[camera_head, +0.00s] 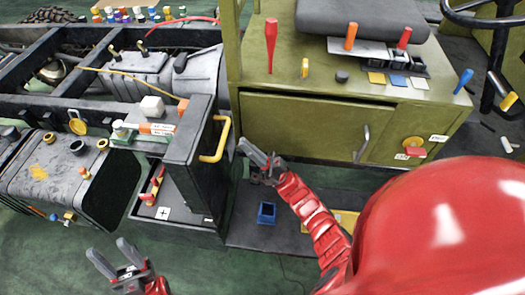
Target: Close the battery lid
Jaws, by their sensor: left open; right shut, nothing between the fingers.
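The battery lid (190,145) is a dark panel standing raised, with a yellow handle (220,140) on its right side. Below and left of it is the open battery box (185,218), showing red and yellow terminals and a plus mark. My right gripper (248,148) is shut and empty, just right of the yellow handle and apart from it in the picture; its depth relative to the handle is unclear. My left gripper (106,248) is open and empty at the lower left, over the green floor, left of and below the battery box.
A black tank (110,190) with caps lies left of the battery box. The dark chassis frame (90,65) runs behind. An olive cabinet (300,130) with levers and a seat stands at the right. A blue open container (266,213) sits on the dark step.

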